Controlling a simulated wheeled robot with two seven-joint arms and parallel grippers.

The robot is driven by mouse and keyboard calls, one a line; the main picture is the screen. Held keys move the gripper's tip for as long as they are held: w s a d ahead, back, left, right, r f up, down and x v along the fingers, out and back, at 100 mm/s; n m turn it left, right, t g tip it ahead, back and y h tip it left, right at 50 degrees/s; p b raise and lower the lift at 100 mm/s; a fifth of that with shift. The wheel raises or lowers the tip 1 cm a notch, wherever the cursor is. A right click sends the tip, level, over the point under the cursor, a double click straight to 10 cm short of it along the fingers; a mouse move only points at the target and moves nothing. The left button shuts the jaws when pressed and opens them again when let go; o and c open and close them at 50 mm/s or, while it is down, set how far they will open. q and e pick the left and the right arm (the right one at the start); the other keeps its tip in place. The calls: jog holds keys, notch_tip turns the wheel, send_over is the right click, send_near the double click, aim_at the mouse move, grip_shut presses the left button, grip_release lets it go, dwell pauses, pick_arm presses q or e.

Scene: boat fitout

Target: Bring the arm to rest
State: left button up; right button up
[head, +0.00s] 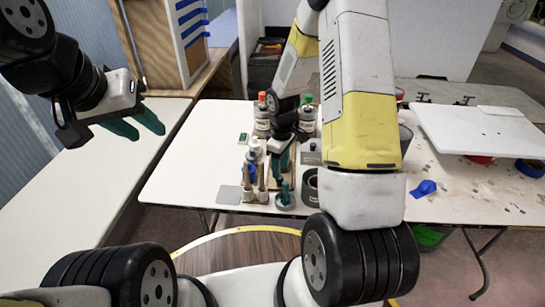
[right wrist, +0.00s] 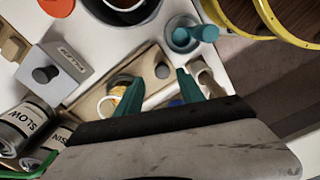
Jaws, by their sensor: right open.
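My right gripper (head: 280,165) hangs low over the cluttered part of the white table, pointing down. In the right wrist view its two teal fingers (right wrist: 156,85) are spread apart with nothing held between them. Below them lie a wooden tray (right wrist: 97,97) and a white ring-shaped item (right wrist: 106,106), partly hidden by a finger. I cannot tell whether the fingers touch anything. My left gripper (head: 140,124) is raised at the left, over the side bench, with its teal fingers apart and empty.
Bottles with orange (head: 262,96) and green (head: 308,98) caps stand behind the right gripper. A teal-knobbed piece (head: 285,194), a dark cup (head: 311,186) and a grey box (head: 311,157) are close by. The table's left part (head: 190,165) is clear. A white panel (head: 480,130) lies right.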

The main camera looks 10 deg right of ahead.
jog(key=shift+r, duration=1.1)
jog(key=s+r+m+t, duration=0.1)
jog(key=s+r+m, duration=0.15)
jog(key=r, duration=0.65)
jog(key=s+r+m+t, duration=0.2)
jog(key=s+r, duration=0.1)
jog(key=r, duration=0.7)
jog(key=s+a+r+m+t+y, duration=0.1)
jog(key=s+r+m, duration=0.4)
jog(key=s+r, duration=0.6)
jog(key=s+t+y, duration=0.1)
jog(key=s+t, duration=0.1)
jog(key=s, duration=0.1)
jog(key=shift+s+a+r, duration=0.15)
jog(key=shift+s+r, duration=0.05)
jog(key=shift+s, duration=0.1)
